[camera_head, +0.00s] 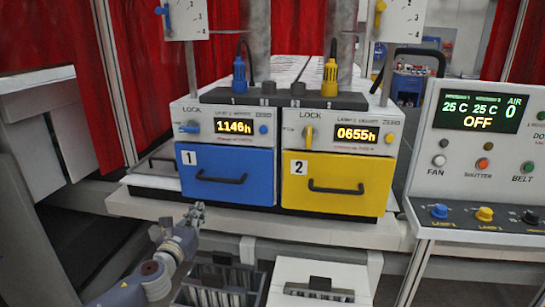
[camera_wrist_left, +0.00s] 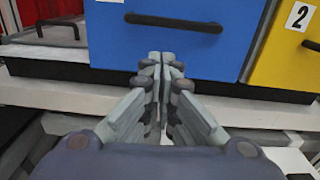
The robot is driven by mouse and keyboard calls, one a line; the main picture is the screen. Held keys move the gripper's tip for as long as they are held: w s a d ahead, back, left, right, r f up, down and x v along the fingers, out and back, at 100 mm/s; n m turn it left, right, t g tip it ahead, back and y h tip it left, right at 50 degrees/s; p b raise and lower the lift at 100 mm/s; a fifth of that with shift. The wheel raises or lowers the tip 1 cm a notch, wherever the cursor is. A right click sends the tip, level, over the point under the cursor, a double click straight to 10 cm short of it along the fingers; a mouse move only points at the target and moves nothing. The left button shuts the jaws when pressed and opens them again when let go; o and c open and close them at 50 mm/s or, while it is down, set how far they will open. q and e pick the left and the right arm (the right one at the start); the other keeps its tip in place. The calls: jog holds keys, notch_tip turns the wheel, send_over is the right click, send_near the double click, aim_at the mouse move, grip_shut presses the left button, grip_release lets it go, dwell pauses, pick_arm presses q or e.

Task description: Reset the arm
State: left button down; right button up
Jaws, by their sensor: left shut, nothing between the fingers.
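My left gripper (camera_head: 195,212) is in front of and below the blue drawer front (camera_head: 225,175) marked 1. In the left wrist view my left gripper (camera_wrist_left: 161,65) points at the lower part of the blue front (camera_wrist_left: 180,45), with its fingertips together and nothing between them. The black handle of the blue front (camera_head: 221,178) is above the fingers, and I see no contact with it. My right gripper does not show in either view.
The yellow front (camera_head: 336,183) marked 2 stands beside the blue one. A white ledge (camera_head: 260,222) runs below them. Slotted containers (camera_head: 215,285) stand lower in front. A control panel (camera_head: 478,140) is at the right, and red curtains (camera_head: 45,35) hang behind.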

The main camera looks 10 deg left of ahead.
pick_arm(q)
jog(key=s+d+f+n+g+y, duration=0.1)
jog(key=s+d+f+n+g, duration=0.25)
jog(key=s+f+n, duration=0.5)
jog(key=s+d+f+n+g+y, duration=0.1)
jog(key=s+d+f+n+g, duration=0.25)
jog(key=s+f+n, duration=0.45)
jog(key=s+d+f+n+g+h, duration=0.15)
jog(key=s+n+g, duration=0.25)
jog(key=s+n, duration=0.75)
jog(key=s+d+f+n+g, duration=0.2)
jog(key=s+f+n+g, duration=0.3)
jog(key=s, duration=1.1)
notch_tip(320, 180, down, 24)
jog(key=s+a+f+g, duration=0.1)
jog(key=s+a+f, duration=0.2)
jog(key=s+f, duration=1.3)
jog(key=shift+s+a+f, duration=0.2)
jog(key=shift+s+f, duration=0.05)
jog(key=shift+s, duration=0.75)
